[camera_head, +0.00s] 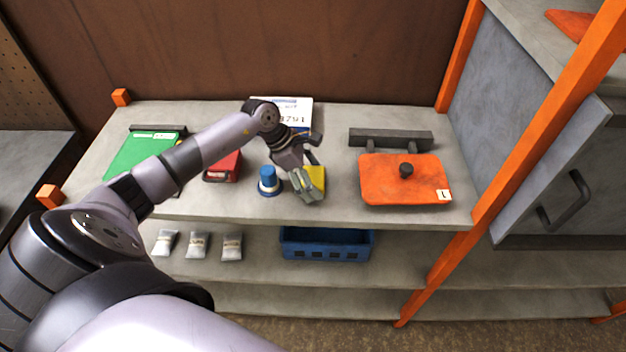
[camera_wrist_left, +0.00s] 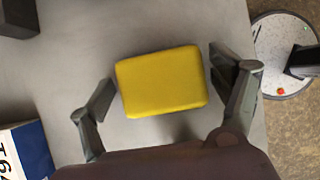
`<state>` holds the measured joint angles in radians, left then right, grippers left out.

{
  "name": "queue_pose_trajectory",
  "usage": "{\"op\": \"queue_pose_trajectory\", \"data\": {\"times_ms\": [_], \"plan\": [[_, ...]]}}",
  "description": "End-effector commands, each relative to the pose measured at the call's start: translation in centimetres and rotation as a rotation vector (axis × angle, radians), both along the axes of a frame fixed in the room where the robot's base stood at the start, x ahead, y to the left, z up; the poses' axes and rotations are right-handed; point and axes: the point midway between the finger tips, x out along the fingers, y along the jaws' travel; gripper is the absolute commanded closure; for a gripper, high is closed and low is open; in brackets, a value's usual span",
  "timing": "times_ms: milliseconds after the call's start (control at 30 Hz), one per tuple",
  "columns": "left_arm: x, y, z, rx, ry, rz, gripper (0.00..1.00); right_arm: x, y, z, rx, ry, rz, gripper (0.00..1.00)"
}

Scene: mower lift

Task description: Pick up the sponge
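A yellow sponge (camera_head: 316,178) lies on the top shelf, partly hidden behind my left gripper in the head view. My left gripper (camera_head: 309,190) reaches over it from above. In the left wrist view the sponge (camera_wrist_left: 161,81) lies between the two spread fingers of my left gripper (camera_wrist_left: 164,82). A gap shows on its left side, and a narrower one on its right. The gripper is open and holds nothing. My right gripper is in neither view.
On the top shelf (camera_head: 230,206), a blue-capped object (camera_head: 268,181) and a red box (camera_head: 222,168) stand left of the gripper. An orange lidded piece (camera_head: 405,181) lies to the right. A blue crate (camera_head: 327,246) sits on the shelf below.

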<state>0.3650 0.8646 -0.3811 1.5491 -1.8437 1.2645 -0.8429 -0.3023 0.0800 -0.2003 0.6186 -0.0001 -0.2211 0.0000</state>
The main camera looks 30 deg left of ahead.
Motion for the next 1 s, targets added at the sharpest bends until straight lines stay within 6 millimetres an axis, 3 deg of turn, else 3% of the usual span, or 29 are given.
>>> {"op": "queue_pose_trajectory", "data": {"times_ms": [567,833,1000], "plan": [[0.0,0.0,0.1,0.0,-0.001,0.0,0.57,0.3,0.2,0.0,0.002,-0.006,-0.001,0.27],[0.0,0.0,0.2,0.0,-0.002,0.0,0.57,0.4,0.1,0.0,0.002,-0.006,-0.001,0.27],[0.2,0.1,1.4,0.001,-0.005,-0.001,0.57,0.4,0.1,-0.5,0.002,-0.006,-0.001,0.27]]}}
